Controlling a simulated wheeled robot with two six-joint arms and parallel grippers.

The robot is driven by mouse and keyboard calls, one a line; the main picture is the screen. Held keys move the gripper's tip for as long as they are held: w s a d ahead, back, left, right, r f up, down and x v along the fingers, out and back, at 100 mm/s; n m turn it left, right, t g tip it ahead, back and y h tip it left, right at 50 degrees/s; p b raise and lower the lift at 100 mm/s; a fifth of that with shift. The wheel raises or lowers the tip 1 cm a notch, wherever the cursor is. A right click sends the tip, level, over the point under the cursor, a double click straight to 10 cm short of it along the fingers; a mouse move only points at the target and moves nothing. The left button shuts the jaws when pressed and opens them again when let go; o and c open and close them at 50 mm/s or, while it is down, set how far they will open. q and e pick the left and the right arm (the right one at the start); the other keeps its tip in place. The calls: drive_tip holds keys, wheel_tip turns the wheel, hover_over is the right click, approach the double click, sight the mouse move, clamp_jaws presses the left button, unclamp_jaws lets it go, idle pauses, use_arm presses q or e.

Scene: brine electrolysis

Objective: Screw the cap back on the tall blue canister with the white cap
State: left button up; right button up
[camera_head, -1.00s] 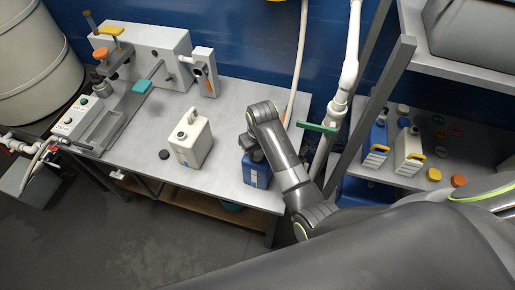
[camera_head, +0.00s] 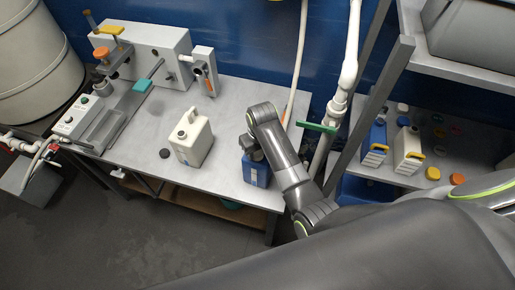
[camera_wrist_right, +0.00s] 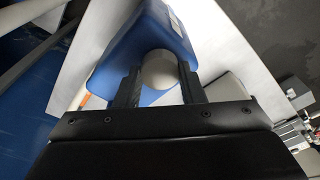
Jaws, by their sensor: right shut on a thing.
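The tall blue canister (camera_head: 257,172) stands on the bench near its right end, partly hidden by my right arm in the head view. In the right wrist view the blue canister (camera_wrist_right: 142,45) fills the upper middle. Its white cap (camera_wrist_right: 160,71) sits at the canister's top, between the two fingers of my right gripper (camera_wrist_right: 160,88). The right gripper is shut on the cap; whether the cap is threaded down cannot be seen. In the head view the right gripper (camera_head: 252,150) is mostly hidden by its own wrist. My left gripper is not in view.
A shelf at right holds another blue canister (camera_head: 376,142), a white canister (camera_head: 408,150) and loose caps. A white pipe with a green valve handle (camera_head: 318,127) rises behind my arm.

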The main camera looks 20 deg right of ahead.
drive_tip(key=shift+f+p, duration=0.3)
drive_tip(key=shift+p, duration=0.1)
idle(1.3)
drive_tip(key=m, duration=0.4)
drive_tip(key=shift+m+h, duration=0.3)
drive_tip(key=shift+m, duration=0.6)
drive_tip(key=m, duration=0.4)
drive_tip(key=shift+a, duration=0.1)
drive_tip(key=shift+m+h, duration=0.3)
drive_tip(key=shift+m, duration=0.6)
